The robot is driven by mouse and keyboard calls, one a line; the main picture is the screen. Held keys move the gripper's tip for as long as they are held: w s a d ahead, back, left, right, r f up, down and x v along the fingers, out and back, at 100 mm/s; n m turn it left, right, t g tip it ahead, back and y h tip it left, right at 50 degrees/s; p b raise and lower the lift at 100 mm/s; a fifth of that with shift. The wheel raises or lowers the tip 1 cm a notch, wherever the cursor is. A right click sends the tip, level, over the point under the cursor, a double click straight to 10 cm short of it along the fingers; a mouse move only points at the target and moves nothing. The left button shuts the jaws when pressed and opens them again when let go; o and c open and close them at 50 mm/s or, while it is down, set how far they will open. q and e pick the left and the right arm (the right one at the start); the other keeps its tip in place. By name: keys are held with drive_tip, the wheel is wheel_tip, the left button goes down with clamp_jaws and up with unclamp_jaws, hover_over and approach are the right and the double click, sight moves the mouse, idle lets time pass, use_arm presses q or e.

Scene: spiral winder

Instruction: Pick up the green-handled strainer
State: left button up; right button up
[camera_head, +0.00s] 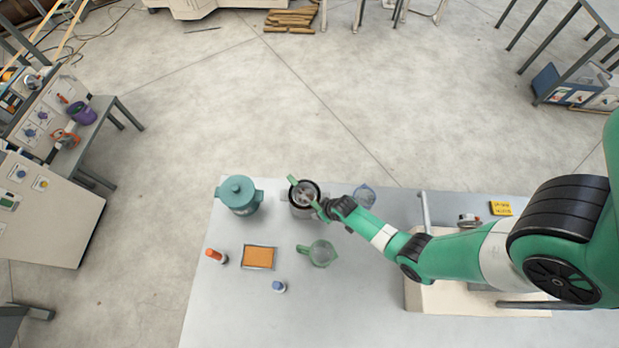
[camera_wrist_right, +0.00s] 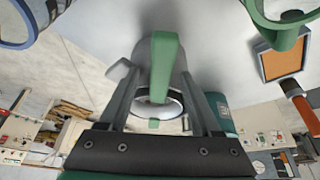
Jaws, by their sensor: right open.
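The green-handled strainer (camera_head: 293,181) sits at the mouth of a dark metal pot (camera_head: 296,211) on the table. One green piece points to the back left, and another is near my right gripper (camera_head: 324,208). In the right wrist view a green handle (camera_wrist_right: 164,65) runs between the two fingers of my right gripper (camera_wrist_right: 163,85), which is open. I cannot tell whether either finger touches it. The pot's round rim shows beyond it, with a second green piece (camera_wrist_right: 153,123) at the far side. My left gripper is not in view.
A teal lidded pot (camera_head: 239,195) stands to the left. A blue-rimmed clear jug (camera_head: 364,196) stands to the right. In front are a green-rimmed jug (camera_head: 320,253), an orange slab (camera_head: 258,257), an orange-capped bottle (camera_head: 215,256) and a blue-capped jar (camera_head: 279,287). The front left table is clear.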

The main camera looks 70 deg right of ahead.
drive_tip(key=shift+f, duration=0.15)
clamp_jaws()
idle(0.4)
